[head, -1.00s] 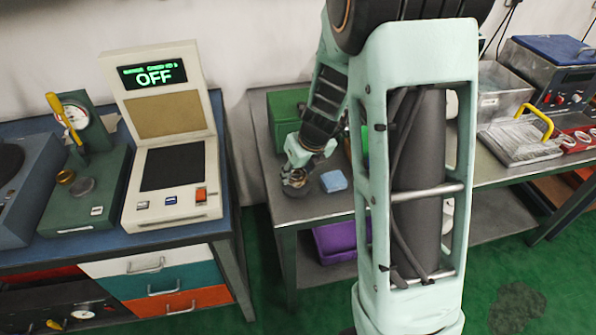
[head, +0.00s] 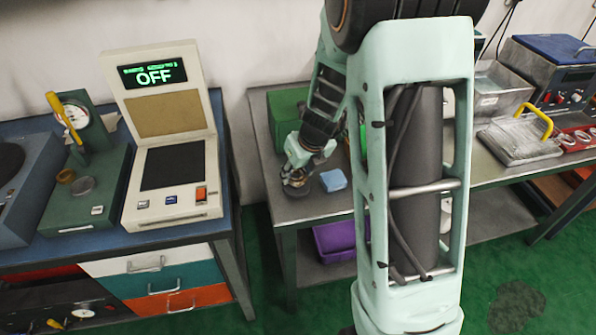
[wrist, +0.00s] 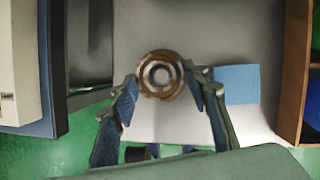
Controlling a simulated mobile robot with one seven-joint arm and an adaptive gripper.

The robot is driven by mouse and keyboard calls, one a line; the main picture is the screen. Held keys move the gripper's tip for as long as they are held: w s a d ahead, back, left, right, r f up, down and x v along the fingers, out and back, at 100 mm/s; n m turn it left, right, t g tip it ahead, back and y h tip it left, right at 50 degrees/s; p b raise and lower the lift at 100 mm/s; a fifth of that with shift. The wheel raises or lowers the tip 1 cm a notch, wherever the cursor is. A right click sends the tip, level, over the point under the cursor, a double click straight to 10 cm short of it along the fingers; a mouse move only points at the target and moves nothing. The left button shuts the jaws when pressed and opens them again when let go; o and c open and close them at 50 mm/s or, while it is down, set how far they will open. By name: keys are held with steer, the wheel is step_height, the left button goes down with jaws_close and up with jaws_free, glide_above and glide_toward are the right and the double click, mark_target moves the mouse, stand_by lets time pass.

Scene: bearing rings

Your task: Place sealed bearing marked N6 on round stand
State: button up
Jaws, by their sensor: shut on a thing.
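My gripper (head: 297,178) is over the front left part of the middle bench. In the wrist view its two blue-padded fingers (wrist: 165,98) are shut on a brownish metal bearing ring (wrist: 160,75) with a pale centre hole. The bearing is small and partly hidden by the fingers in the head view. No N6 mark is readable. On the left bench, a green dial-gauge fixture (head: 93,200) carries a grey round disc (head: 82,187) and a small brass-coloured ring (head: 66,176); I cannot tell whether the disc is the round stand.
A blue cloth or pad (head: 333,180) lies right of my gripper, also in the wrist view (wrist: 236,84). A green box (head: 287,115) stands behind. A console reading OFF (head: 172,165) stands on the left bench, across a gap. My arm hides part of the middle bench.

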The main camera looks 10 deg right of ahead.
steer(key=shift+f+b, duration=0.7)
steer(key=shift+f, duration=0.5)
stand_by(0.6)
steer(key=o, duration=1.2)
steer(key=shift+r, duration=0.1)
step_height(320, 180, up, 7)
steer(key=p, duration=0.7)
steer(key=shift+p, duration=0.35)
